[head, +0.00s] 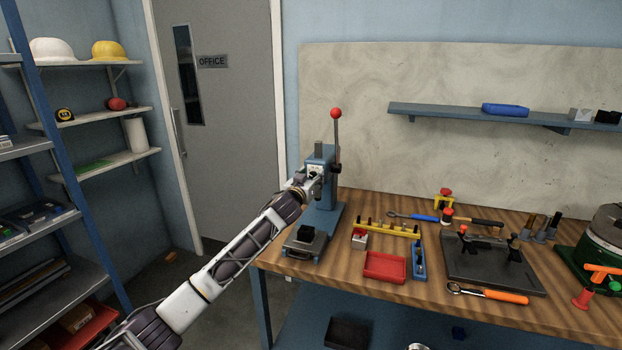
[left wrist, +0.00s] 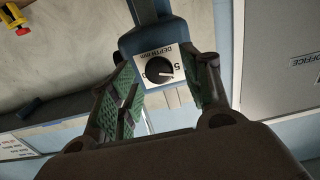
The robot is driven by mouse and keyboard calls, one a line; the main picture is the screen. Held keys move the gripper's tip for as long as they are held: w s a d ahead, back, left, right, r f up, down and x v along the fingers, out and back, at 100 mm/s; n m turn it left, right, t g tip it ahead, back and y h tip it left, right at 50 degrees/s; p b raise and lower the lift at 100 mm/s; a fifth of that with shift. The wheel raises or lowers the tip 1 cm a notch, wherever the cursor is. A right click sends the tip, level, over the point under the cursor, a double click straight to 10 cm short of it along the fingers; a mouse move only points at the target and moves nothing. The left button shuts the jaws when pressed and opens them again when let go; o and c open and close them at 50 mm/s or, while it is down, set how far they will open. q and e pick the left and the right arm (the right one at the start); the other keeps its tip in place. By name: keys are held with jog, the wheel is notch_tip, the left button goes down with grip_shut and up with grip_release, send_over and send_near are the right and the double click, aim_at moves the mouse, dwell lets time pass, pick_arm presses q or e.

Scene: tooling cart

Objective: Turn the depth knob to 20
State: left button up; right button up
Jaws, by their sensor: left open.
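The depth knob (left wrist: 158,70) is a round black dial on a white plate marked "DEPTH mm", upside down in the left wrist view. A number 5 shows beside it; its other marks are partly hidden or too small to read. It sits on the blue press (head: 322,185), which stands on the bench's left end with a red-ended lever. My left gripper (left wrist: 160,90) is open, its green-padded fingers on either side of the knob, apart from it. In the head view the gripper (head: 312,182) is at the press head and hides the knob. My right gripper is not in view.
The wooden bench (head: 390,280) holds a red tray (head: 385,267), a yellow rack (head: 388,229), a dark fixture plate (head: 490,265) and an orange-handled wrench (head: 488,293). The press lever (head: 337,145) rises beside the press head. Shelving stands at the left.

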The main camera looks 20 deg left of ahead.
pick_arm(q)
jog(key=shift+w, duration=0.1)
jog(key=c, duration=1)
